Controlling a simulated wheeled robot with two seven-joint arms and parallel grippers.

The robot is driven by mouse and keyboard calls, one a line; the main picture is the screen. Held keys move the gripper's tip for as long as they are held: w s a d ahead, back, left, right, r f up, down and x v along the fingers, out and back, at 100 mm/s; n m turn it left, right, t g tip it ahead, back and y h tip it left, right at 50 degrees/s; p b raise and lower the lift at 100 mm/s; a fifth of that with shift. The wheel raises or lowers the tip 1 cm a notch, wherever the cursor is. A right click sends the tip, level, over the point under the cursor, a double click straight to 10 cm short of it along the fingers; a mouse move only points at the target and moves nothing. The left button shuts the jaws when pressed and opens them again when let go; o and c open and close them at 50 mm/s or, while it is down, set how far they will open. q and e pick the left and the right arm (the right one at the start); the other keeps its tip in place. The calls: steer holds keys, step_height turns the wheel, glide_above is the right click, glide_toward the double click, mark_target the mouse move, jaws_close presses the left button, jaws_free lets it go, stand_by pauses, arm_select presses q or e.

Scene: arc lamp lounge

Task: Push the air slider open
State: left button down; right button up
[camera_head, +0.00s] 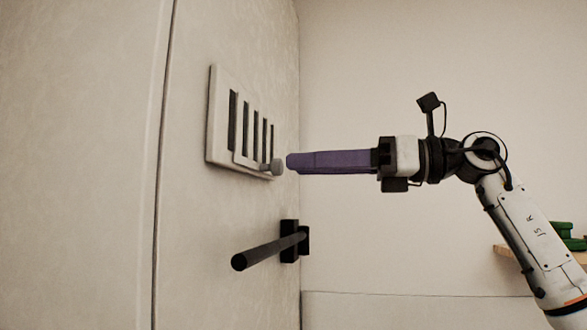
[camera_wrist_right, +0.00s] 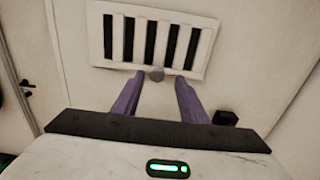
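The air slider is a pale slotted vent plate (camera_head: 217,118) on the light wall panel, with a round grey knob (camera_head: 277,167) at its lower edge. Dark slots show between its pale bars. The vent (camera_wrist_right: 101,62) and its knob (camera_wrist_right: 157,73) also show in the right wrist view. My right gripper (camera_head: 291,163) comes in from the right with long purple fingers, their tips close to the knob. In the right wrist view my right gripper (camera_wrist_right: 162,80) is open, with the knob between or just beyond its tips. I cannot tell whether they touch. My left gripper is not in view.
A black bar handle (camera_head: 265,252) sticks out from the panel below the vent. A vertical seam runs along the panel at left. At far right, a green object (camera_head: 568,238) rests on a wooden surface (camera_head: 512,254). The space in front of the vent's left side is clear.

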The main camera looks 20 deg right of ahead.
steer(key=v, duration=0.7)
steer(key=shift+b, duration=0.3)
